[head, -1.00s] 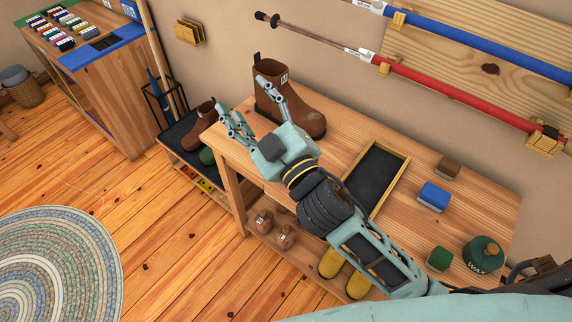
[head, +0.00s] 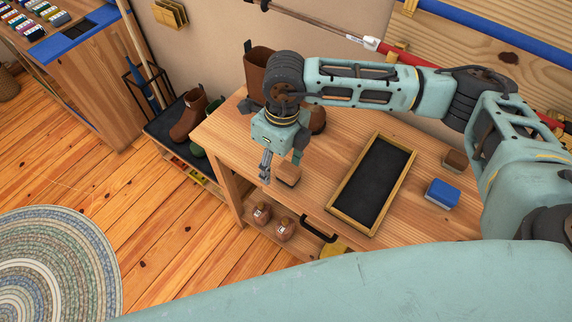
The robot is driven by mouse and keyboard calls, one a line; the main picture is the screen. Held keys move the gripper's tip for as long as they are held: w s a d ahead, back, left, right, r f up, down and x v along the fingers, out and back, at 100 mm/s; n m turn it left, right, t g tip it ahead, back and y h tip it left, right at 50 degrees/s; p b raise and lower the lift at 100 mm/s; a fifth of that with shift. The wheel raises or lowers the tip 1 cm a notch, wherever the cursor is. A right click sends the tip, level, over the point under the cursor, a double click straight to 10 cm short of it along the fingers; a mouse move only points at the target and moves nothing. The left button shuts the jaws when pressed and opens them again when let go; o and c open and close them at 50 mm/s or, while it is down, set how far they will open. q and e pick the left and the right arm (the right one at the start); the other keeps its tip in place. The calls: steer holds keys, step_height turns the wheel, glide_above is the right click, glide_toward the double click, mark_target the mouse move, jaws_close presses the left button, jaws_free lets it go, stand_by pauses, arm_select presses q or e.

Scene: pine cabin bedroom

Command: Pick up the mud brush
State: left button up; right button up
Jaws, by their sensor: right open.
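My right gripper (head: 281,164) points down over the left part of the wooden bench (head: 225,135), its fingers apart. A small brown block, seemingly a brush (head: 289,175), lies on the bench just below and between the fingertips; the fingers partly cover it, and I cannot tell whether they touch it. A blue brush (head: 442,194) and another brown brush (head: 455,160) lie at the right of the bench. No label shows which is the mud brush. My left gripper is not in view.
A brown boot (head: 257,68) stands behind my right gripper, partly hidden by the arm. A black tray with a wooden rim (head: 344,222) lies to its right. Small brown items (head: 284,230) sit on the lower shelf. A boot rack (head: 160,132) stands left of the bench.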

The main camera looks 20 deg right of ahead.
mark_target(289, 169)
steer(key=shift+w+d+r+h, duration=0.1)
steer(key=shift+w+d+h, duration=0.2)
steer(key=shift+d, duration=0.3)
steer(key=shift+w+d+h, duration=0.2)
steer(key=shift+w+d, duration=0.1)
steer(key=shift+d, duration=0.5)
steer(key=f+p, duration=0.1)
steer(key=f, duration=0.1)
steer(key=f+p, duration=0.1)
steer(key=f, duration=0.3)
steer(key=shift+d+f+p, duration=0.25)
steer(key=shift+f+p, duration=0.05)
steer(key=shift+p, duration=0.1)
steer(key=shift+f, duration=0.5)
steer(key=c, duration=1.3)
steer(key=shift+r, duration=0.1)
